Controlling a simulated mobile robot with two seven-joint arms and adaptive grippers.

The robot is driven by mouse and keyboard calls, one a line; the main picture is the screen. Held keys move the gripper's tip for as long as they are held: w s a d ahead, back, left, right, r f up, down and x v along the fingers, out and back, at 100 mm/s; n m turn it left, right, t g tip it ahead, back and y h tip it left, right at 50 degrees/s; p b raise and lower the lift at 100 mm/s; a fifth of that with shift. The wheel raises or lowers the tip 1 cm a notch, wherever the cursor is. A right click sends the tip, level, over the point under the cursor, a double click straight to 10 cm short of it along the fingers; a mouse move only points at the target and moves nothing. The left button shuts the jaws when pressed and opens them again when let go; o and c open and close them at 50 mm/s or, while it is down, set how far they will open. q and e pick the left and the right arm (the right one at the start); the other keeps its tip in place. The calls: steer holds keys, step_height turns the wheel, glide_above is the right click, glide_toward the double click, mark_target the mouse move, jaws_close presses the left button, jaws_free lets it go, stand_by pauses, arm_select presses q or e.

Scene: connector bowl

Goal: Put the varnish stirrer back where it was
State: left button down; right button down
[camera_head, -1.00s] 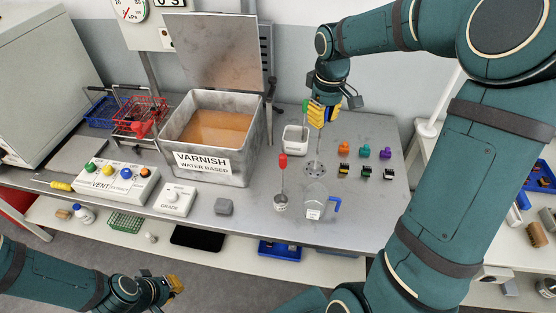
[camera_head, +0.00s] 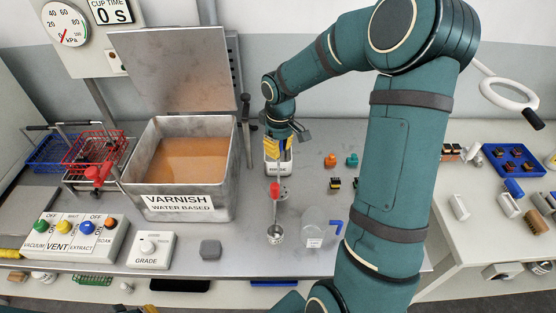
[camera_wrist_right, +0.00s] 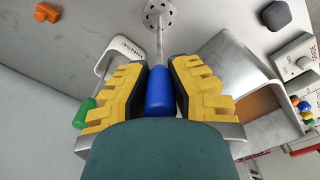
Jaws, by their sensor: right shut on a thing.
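My right gripper (camera_head: 275,150) is shut on the blue handle (camera_wrist_right: 160,90) of a tool with a thin rod and a perforated disc (camera_wrist_right: 160,12), which I take for the varnish stirrer. The stirrer hangs roughly upright over the bench, right of the open varnish tank (camera_head: 232,185). In the head view its disc (camera_head: 284,192) is partly behind a red-handled cup tool (camera_head: 275,190). I cannot tell if the disc touches the bench. Only a scrap of my left gripper (camera_head: 149,308) shows at the bottom edge.
The white rinse container (camera_head: 284,166) stands just behind the stirrer; a green handle (camera_wrist_right: 86,112) shows beside it in the wrist view. A clear jug (camera_head: 314,230), a grey block (camera_head: 210,249) and the GRADE box (camera_head: 150,249) stand in front. Small coloured parts (camera_head: 351,160) lie right.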

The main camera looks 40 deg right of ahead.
step_height(320, 180, down, 4)
steer(key=shift+w+r, duration=0.1)
stand_by(0.4)
steer(key=c, duration=1)
jaws_free()
